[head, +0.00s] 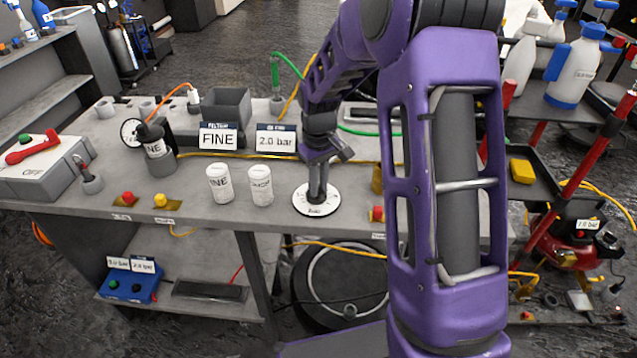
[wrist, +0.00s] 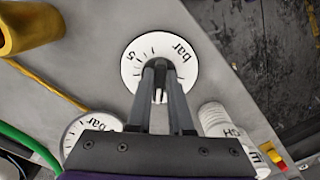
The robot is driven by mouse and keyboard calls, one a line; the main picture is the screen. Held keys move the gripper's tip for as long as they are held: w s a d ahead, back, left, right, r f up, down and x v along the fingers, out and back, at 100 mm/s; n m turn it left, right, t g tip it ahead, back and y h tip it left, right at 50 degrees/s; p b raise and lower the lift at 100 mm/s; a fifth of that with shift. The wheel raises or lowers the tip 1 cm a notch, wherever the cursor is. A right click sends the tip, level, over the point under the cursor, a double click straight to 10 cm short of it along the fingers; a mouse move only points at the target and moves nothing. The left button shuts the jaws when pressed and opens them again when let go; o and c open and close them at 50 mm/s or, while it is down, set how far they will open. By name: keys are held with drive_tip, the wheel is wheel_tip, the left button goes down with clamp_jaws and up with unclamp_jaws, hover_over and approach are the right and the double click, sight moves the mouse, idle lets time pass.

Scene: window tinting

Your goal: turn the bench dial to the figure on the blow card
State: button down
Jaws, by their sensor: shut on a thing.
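The bench dial (head: 314,207) is a white disc near the front edge of the bench. In the wrist view the dial (wrist: 178,78) shows black tick marks, a "5" and "bar". My gripper (head: 318,194) points down at its middle. In the wrist view my gripper's fingers (wrist: 159,97) are shut on the dial's knob, which they largely cover; the setting cannot be read. A card reading "2.0 bar" (head: 276,142) stands upright behind the dial, beside a card reading "FINE" (head: 218,140). Their small headers are hard to read.
Two white canisters (head: 219,184) (head: 260,186) stand left of the dial. A yellow cylinder (head: 377,179) and a red button (head: 377,213) are to its right. Another white "bar" disc (wrist: 78,128) shows in the wrist view. A green hose (wrist: 30,143) runs nearby.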

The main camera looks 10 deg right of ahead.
idle(0.4)
drive_tip(key=c, duration=0.8)
unclamp_jaws()
wheel_tip(320, 180, up, 17)
drive_tip(key=shift+r+p, duration=0.2)
drive_tip(key=shift+p, duration=0.4)
